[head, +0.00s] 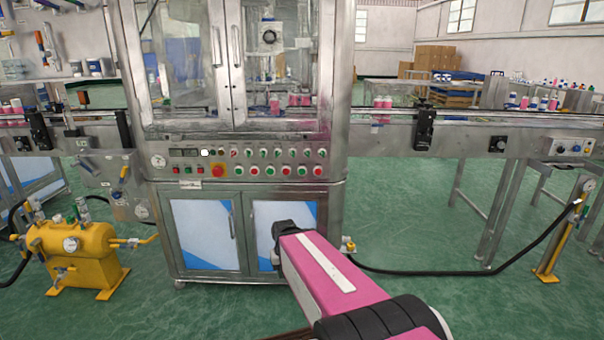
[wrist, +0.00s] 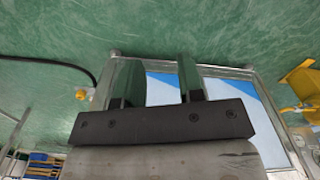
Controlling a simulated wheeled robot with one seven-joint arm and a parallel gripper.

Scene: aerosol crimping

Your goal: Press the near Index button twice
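The control panel (head: 340,160) is on the front of the crimping machine, below its glass doors. It has a row of selector knobs (head: 263,153), a row of small green and red buttons (head: 270,171) under them, a large red button (head: 218,171) and a white round spot (head: 205,153). The labels are too small to read, so I cannot tell which is the near Index button. My gripper (wrist: 158,72) is open and empty in the wrist view, its two fingers apart, in front of the lower cabinet doors. In the head view my arm hides its fingers.
The cabinet doors (head: 201,235) are below the panel. A conveyor (head: 470,118) runs out both sides of the machine. A yellow tank (head: 75,250) stands at left, and a yellow post (head: 565,235) with a black hose (head: 450,272) at right. Open green floor lies around.

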